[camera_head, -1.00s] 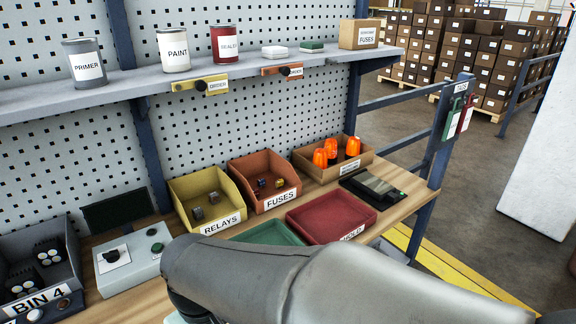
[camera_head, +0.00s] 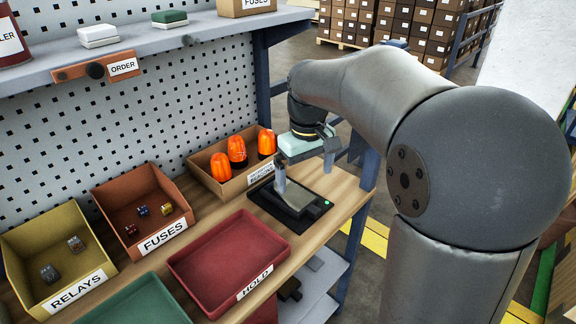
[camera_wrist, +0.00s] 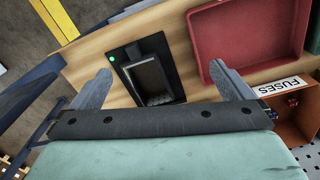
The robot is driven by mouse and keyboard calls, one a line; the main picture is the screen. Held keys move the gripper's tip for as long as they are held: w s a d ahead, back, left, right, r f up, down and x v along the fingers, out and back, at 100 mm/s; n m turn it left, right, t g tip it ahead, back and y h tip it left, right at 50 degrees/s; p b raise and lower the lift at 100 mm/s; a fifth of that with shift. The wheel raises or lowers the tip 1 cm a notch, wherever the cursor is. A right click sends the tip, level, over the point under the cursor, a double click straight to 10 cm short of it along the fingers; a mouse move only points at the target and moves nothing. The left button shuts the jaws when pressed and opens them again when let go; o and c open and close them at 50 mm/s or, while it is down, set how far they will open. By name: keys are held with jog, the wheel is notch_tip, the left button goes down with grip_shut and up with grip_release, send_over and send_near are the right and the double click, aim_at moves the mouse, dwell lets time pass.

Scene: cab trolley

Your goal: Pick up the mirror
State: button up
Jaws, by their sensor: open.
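I cannot make out a thing that is surely the mirror. A flat black unit (camera_head: 291,208) with a greyish glossy panel and a green light lies on the bench, right of the red tray. It also shows in the wrist view (camera_wrist: 152,75), between my fingers in the picture, its panel dark and recessed. My gripper (camera_head: 304,172) hangs above this unit, pointing down. Its two fingers are wide apart with nothing between them, also in the wrist view (camera_wrist: 162,72). In the head view one finger covers part of the unit.
A red HOLD tray (camera_head: 225,262) and a green tray (camera_head: 140,305) lie nearby. A bin with several orange beacons (camera_head: 225,188) stands behind the unit. FUSES (camera_head: 150,238) and RELAYS (camera_head: 80,285) bins are at left. A shelf (camera_head: 180,42) runs above.

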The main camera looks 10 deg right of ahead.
jog(key=w+f+n+b, duration=0.1)
jog(key=w+f+n, duration=0.15)
jog(key=w, duration=1.15)
send_over(291, 193)
jog(key=shift+n, duration=0.35)
notch_tip(291, 193, down, 11)
jog(key=shift+r+p, duration=0.15)
jog(key=shift+p, duration=0.25)
jog(key=shift+s+a+f+p, duration=0.1)
jog(key=shift+f+p, duration=0.65)
jog(key=shift+f, duration=2.15)
jog(key=c, duration=0.9)
jog(key=shift+c, duration=0.3)
jog(key=shift+r, duration=0.1)
